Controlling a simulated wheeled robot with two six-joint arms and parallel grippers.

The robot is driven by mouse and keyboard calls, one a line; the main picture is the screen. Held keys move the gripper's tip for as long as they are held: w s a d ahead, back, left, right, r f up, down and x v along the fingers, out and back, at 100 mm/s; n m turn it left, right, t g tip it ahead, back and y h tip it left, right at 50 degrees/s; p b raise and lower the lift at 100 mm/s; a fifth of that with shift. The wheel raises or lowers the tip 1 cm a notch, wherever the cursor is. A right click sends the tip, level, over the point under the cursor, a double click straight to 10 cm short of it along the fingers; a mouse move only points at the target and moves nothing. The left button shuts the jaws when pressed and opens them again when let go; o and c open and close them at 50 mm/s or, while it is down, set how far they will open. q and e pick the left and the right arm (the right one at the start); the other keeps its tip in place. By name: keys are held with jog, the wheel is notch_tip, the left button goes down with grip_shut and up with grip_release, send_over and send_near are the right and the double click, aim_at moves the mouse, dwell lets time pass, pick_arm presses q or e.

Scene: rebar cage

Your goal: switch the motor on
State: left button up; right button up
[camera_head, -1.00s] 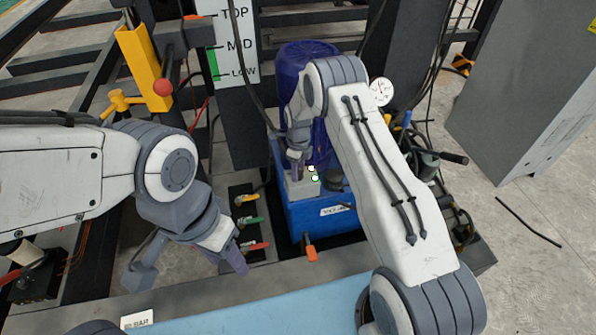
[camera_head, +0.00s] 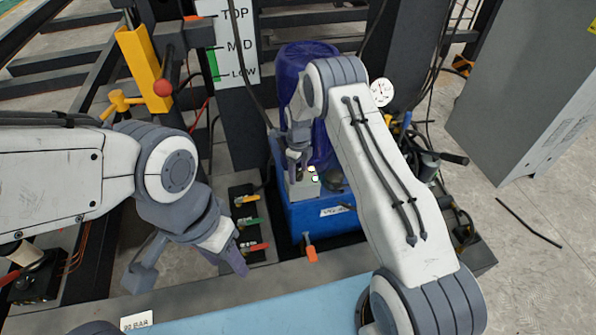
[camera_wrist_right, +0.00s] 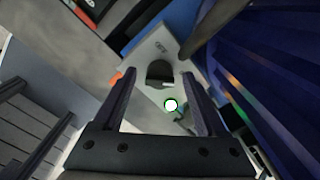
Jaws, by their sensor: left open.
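A light grey switch box (camera_head: 300,186) sits on the blue tank (camera_head: 322,214), beside the dark blue motor (camera_head: 305,62). My left gripper (camera_head: 228,260) is open and empty, left of the tank.
Several coloured valve handles (camera_head: 250,222) stand left of the tank. A pressure gauge (camera_head: 381,92) is behind my right arm. A yellow post (camera_head: 143,65) and red ball knob (camera_head: 163,88) are at the left. A grey cabinet (camera_head: 525,90) stands right; floor before it is mostly clear.

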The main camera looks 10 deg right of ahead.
aim_at(298, 172)
pick_arm(q)
jog(key=shift+r, duration=0.15)
pick_arm(e)
notch_tip(298, 172, up, 10)
jog(key=shift+r, duration=0.2)
dwell(0.6)
